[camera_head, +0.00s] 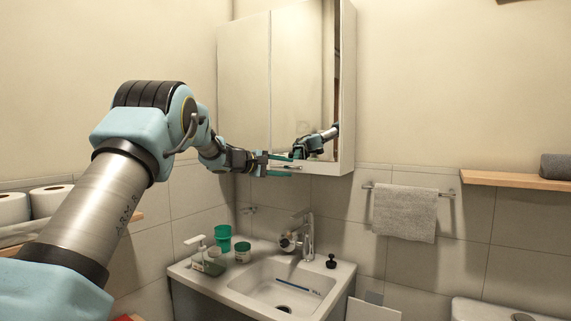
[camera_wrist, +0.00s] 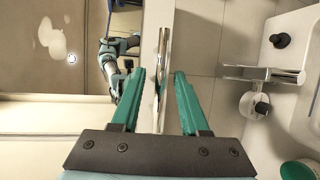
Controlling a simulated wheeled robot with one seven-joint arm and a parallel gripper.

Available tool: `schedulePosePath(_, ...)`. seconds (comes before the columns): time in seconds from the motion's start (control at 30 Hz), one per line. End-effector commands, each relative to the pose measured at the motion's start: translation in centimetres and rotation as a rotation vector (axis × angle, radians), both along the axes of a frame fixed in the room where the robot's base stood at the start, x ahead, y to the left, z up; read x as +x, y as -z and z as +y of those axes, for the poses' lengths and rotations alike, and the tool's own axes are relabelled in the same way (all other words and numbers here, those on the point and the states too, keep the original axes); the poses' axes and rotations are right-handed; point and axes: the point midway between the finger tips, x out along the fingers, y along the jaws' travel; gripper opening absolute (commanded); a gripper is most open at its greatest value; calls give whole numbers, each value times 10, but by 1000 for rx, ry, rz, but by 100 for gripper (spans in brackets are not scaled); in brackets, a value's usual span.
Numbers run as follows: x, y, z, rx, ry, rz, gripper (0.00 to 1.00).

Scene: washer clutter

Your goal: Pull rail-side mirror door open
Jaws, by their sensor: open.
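The mirror cabinet hangs on the wall in the head view, with a left door (camera_head: 243,75) and a right, rail-side mirror door (camera_head: 298,65). Both doors look closed. My gripper (camera_head: 290,166) is at the lower edge of the rail-side door, its green fingers apart. In the wrist view the open fingers (camera_wrist: 158,74) stand on either side of a shiny metal handle bar (camera_wrist: 163,55), which lies between them. I cannot tell whether either finger touches it. The mirror (camera_wrist: 70,45) at left reflects my arm.
Below are the sink (camera_head: 280,285), faucet (camera_head: 308,235), a green cup (camera_head: 223,238), a soap dispenser (camera_head: 203,255) and a jar (camera_head: 243,252). A towel (camera_head: 404,212) hangs on the rail to the right, with a wooden shelf (camera_head: 510,180) beyond. Toilet rolls (camera_head: 50,200) sit at left.

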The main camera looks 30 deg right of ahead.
Motion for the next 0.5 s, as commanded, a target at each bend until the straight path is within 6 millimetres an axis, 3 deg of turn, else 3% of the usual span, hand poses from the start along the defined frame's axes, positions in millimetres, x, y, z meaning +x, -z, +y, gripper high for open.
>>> schedulePosePath(0.33, 0, 1, -4, 0, 0, 0, 45)
schedulePosePath(0.5, 0, 1, -4, 0, 0, 0, 26)
